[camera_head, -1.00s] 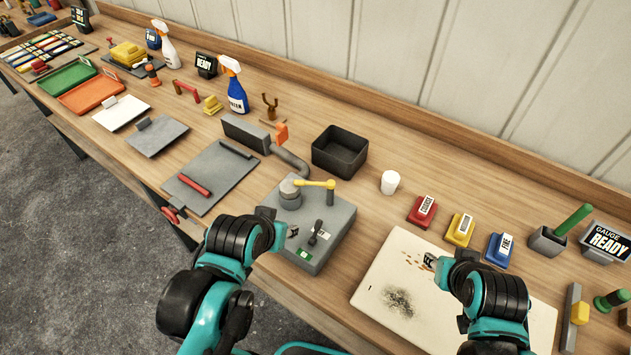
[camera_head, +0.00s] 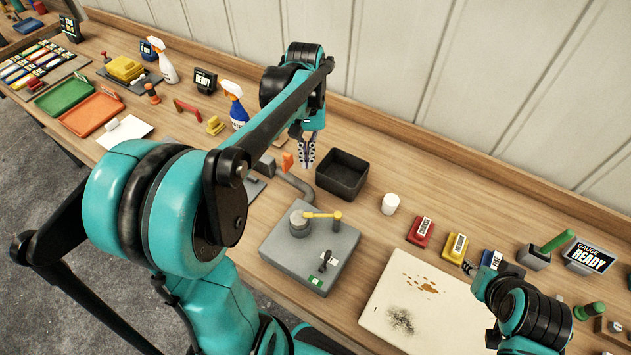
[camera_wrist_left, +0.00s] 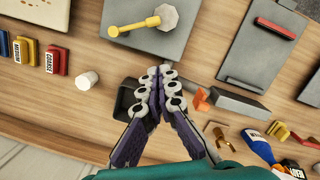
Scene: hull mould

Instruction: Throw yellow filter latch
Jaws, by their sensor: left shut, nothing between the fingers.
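The yellow filter latch (camera_head: 322,214) is a lever with a round knob, reaching right from a grey round cap (camera_head: 299,224) on the grey filter block (camera_head: 338,245). In the left wrist view the latch (camera_wrist_left: 133,27) shows ahead of the fingertips. My left gripper (camera_head: 304,166) is shut and empty, pointing down behind the block, beside the black bin. The left wrist view shows its fingers (camera_wrist_left: 158,70) meeting at the tips, apart from the latch. My right gripper (camera_head: 468,268) is by the yellow and blue blocks; its jaws are too small to read.
The black open bin (camera_head: 342,174) stands behind the filter block, with a grey pipe (camera_head: 292,184) to its left. A white cup (camera_head: 390,203) and a red block (camera_head: 421,230) stand to the right. A stained cream board (camera_head: 425,310) lies at front right.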

